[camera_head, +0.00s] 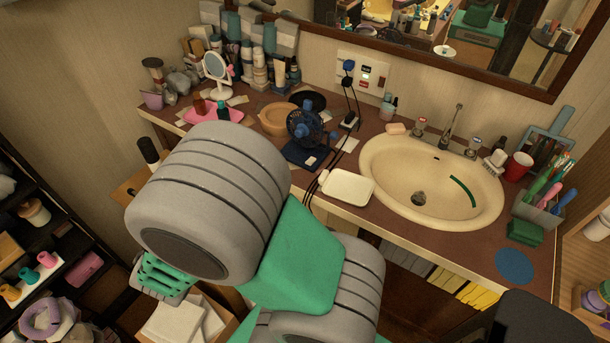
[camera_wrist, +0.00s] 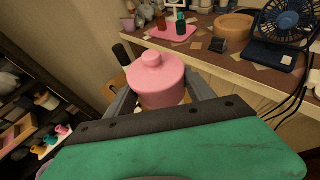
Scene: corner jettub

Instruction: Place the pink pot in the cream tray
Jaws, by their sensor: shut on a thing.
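The pink pot (camera_wrist: 157,76), a rounded pot with a small knob on top, is between the fingers of my gripper (camera_wrist: 160,90) in the wrist view. My gripper is shut on it and holds it out in front of the counter edge. In the head view my own arm hides the pot and the fingers. The cream tray (camera_head: 347,188), a small rounded rectangle, lies empty near the front edge of the counter, left of the sink.
A blue fan (camera_head: 305,128) and a tan round bowl (camera_head: 277,118) stand left of the tray, with dark cords (camera_head: 335,160) beside it. A pink tray (camera_head: 207,117) with small bottles lies farther left. The sink (camera_head: 432,180) is to the right.

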